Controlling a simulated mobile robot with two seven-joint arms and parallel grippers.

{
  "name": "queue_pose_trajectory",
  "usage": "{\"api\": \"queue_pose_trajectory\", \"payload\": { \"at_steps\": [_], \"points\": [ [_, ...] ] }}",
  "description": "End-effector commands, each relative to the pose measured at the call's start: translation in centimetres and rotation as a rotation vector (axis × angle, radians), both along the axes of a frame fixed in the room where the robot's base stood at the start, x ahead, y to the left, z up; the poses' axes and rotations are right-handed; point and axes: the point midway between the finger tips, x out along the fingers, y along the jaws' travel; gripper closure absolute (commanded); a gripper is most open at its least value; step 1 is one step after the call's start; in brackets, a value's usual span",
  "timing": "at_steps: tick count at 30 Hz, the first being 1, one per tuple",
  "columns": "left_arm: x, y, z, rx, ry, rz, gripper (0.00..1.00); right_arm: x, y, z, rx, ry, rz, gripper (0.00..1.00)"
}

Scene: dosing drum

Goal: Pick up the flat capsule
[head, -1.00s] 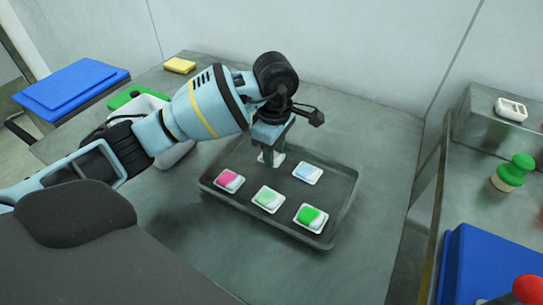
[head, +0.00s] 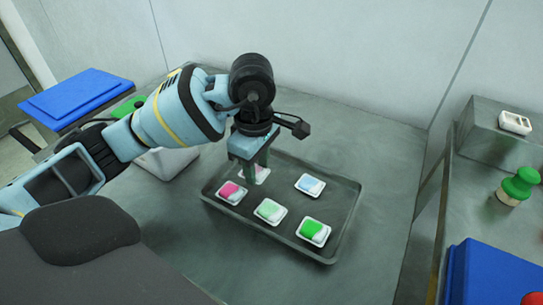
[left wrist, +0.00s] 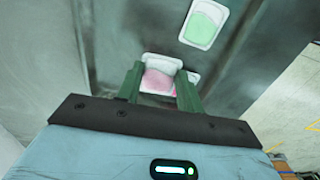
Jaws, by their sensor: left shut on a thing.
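The flat capsule, pale pink and white, shows between my finger pads in the left wrist view (left wrist: 160,78). In the head view only a small whitish-pink part (head: 263,175) shows behind the fingers at the tray's far left corner. My left gripper (head: 256,172) points down and is shut on it; the fingers hide its sides. I cannot tell whether it is clear of its white dish. A bright pink capsule (head: 231,191), a pale green one (head: 269,210), a green one (head: 313,231) and a pale blue one (head: 310,185) lie in white dishes on the dark tray (head: 345,210).
A white container (head: 168,160) stands left of the tray, partly behind my arm. A blue tub (head: 485,275), a green-topped stamp-like object (head: 518,185) and a white dish (head: 515,123) are at the right.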

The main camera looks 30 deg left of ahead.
Motion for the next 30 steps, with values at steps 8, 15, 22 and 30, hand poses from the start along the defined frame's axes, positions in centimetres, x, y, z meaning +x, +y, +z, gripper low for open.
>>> {"api": "queue_pose_trajectory", "payload": {
  "at_steps": [8,15,22,30],
  "points": [
    [-5.1,0.9,0.4,0.001,0.000,-0.001,0.84,-0.1,0.0,-0.3,-0.001,0.003,0.000,0.64],
    [-8.2,1.4,0.7,0.000,0.000,0.000,0.84,0.0,0.0,-0.4,0.000,0.002,0.001,0.64],
    [-9.5,1.6,0.9,0.000,0.000,0.001,0.84,0.0,0.0,-0.5,0.000,0.002,0.001,0.64],
    [-9.7,1.6,0.9,-0.001,0.000,0.001,0.84,0.1,0.0,-0.5,0.000,0.001,0.000,0.64]
  ]
}}
